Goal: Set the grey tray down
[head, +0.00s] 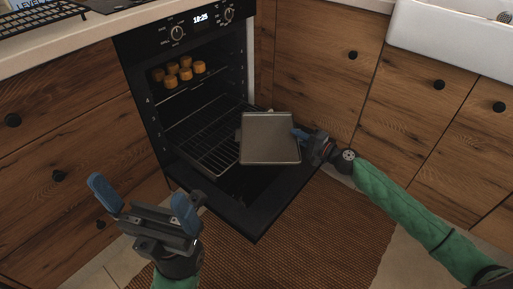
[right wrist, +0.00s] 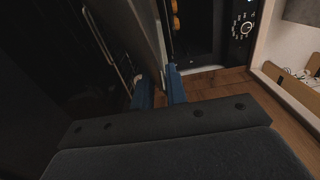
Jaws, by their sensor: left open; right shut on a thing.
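The grey tray (head: 270,138) is a flat, square metal sheet in the middle of the head view, in front of the open oven and over its lowered door. My right gripper (head: 302,137) is shut on the tray's right edge. In the right wrist view the tray (right wrist: 140,40) rises from between the blue fingertips (right wrist: 158,90). I cannot tell whether the tray touches the door or rack below it. My left gripper (head: 146,205) is open and empty at the lower left, apart from the tray.
The oven door (head: 262,215) is lowered. A wire rack (head: 205,140) sticks out of the oven, left of the tray. Several orange-brown round items (head: 172,69) stand on an upper level inside. Wooden cabinets (head: 405,80) flank the oven, and a brown rug (head: 320,225) covers the floor.

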